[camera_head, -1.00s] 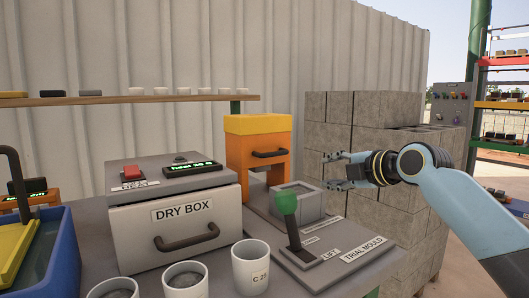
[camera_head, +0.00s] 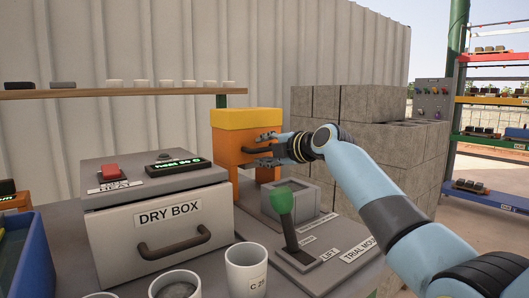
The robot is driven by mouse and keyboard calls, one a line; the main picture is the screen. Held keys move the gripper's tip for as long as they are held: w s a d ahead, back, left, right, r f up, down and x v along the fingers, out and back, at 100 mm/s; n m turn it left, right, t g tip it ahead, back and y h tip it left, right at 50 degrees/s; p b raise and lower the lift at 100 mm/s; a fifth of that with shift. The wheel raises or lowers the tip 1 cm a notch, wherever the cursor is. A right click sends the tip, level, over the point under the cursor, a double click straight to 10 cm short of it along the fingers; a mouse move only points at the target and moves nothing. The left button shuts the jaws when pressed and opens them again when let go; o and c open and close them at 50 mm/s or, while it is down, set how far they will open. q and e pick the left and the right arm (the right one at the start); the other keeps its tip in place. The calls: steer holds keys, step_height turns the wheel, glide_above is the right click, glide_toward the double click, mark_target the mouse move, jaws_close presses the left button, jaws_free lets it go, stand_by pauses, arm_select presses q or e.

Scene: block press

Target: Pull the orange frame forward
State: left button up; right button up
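The orange frame (camera_head: 226,145) with a yellow top (camera_head: 245,119) stands at the back of the bench, to the right of the dry box. A dark bar handle (camera_head: 249,150) is on its front. My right gripper (camera_head: 266,149) is at this handle, coming from the right. Its two fingers look apart, one above and one below the bar. I cannot tell whether they touch it. My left gripper is not in view.
In front of the frame are a grey mould box (camera_head: 299,203) and a green-knobbed lever (camera_head: 281,202) on the trial mould plate. The dry box (camera_head: 165,225) stands left. White cups (camera_head: 246,271) are at the front edge. Grey blocks (camera_head: 340,110) are stacked behind my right arm.

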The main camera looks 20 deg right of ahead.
steer(key=shift+w, duration=0.15)
steer(key=shift+c, duration=0.2)
jaws_close()
stand_by(0.3)
